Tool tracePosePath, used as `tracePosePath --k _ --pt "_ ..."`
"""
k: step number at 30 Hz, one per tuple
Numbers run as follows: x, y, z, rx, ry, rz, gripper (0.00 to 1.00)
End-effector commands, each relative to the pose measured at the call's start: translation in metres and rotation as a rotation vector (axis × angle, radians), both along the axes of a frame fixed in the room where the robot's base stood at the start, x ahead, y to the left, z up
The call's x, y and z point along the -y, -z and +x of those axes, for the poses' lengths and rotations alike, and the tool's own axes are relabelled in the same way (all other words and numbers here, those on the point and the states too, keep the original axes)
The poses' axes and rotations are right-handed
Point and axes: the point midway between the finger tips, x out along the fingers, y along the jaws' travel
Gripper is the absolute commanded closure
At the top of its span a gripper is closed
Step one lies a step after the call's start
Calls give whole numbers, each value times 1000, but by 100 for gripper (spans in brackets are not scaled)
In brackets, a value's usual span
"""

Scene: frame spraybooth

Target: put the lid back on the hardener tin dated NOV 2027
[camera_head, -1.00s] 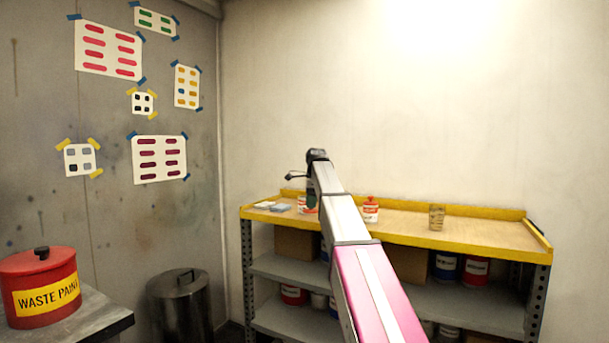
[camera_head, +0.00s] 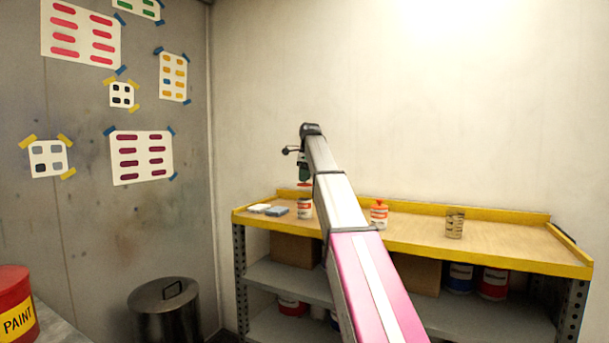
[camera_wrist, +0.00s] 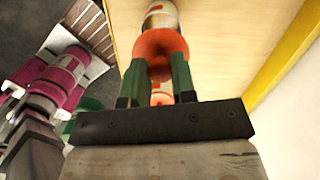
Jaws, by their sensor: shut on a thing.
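My gripper (camera_head: 304,178) is above the left part of the bench. In the wrist view its green fingers (camera_wrist: 157,82) are shut on a red round lid (camera_wrist: 160,45). The lid also shows as a thin red shape below the fingers in the head view (camera_head: 304,186). A small white and red tin (camera_head: 305,209) stands on the bench below the gripper, apart from the lid. A second white and red tin (camera_head: 379,214) with a red top stands to its right. The dates on the tins are too small to read.
Blue and white pads (camera_head: 278,211) lie left of the first tin. The bench (camera_head: 420,233) has a raised yellow edge. Shelves with tins are below.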

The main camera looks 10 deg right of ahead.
Motion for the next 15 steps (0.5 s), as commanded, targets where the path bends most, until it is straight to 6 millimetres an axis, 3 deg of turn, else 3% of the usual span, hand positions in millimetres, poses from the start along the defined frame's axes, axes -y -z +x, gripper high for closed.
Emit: tracePosePath --k 15 --pt "0 43 -1 0 -1 0 97"
